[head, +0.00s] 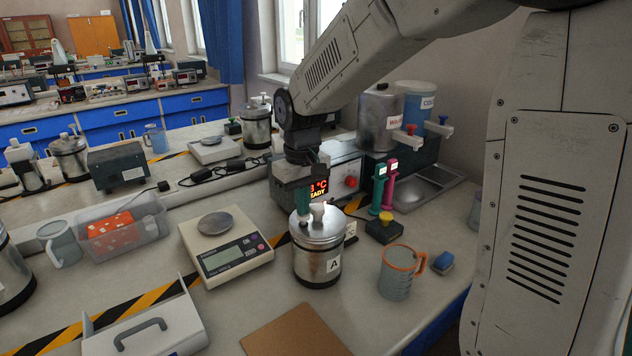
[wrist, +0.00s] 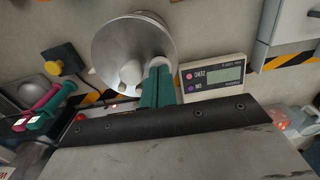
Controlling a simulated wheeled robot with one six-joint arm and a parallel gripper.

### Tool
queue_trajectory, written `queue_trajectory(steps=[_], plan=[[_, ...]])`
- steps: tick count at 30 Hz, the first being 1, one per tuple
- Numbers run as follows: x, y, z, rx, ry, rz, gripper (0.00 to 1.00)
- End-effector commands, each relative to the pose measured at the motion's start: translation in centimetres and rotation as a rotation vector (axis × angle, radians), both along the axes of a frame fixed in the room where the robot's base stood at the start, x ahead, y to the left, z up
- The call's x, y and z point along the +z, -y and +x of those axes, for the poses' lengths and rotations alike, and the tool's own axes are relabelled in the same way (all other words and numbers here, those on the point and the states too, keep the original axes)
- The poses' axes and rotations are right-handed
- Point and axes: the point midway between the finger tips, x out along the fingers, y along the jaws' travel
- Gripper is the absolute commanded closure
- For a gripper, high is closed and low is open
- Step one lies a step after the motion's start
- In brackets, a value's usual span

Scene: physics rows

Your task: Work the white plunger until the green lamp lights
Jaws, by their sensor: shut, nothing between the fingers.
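A steel canister (head: 318,262) labelled A stands on the bench in the middle of the head view. Its round lid also shows in the wrist view (wrist: 125,38). The white plunger (wrist: 131,72) stands up from the lid; in the head view it is small and partly hidden by my fingers. My gripper (head: 303,212) is shut and empty, with its green fingers pointing down over the lid. In the wrist view the fingers (wrist: 157,80) are right beside the plunger; I cannot tell whether they touch it. I see no lit green lamp.
A scale (head: 226,248) stands left of the canister, and a jug with an orange rim (head: 398,275) to its right. Behind is a unit with a red READY display (head: 317,190). A yellow-button box (head: 384,229) is at right. A brown board (head: 295,334) lies in front.

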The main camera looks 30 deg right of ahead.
Motion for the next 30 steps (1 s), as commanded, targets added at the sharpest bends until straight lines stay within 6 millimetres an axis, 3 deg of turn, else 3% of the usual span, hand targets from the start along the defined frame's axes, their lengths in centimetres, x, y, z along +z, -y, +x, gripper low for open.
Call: queue_trajectory(steps=[9,21,30], plan=[[-0.5,0.0,0.0,0.0,0.0,0.0,1.0],[2.6,0.0,0.0,0.0,0.001,0.0,1.0],[2.9,0.0,0.0,0.0,-0.001,0.0,1.0]])
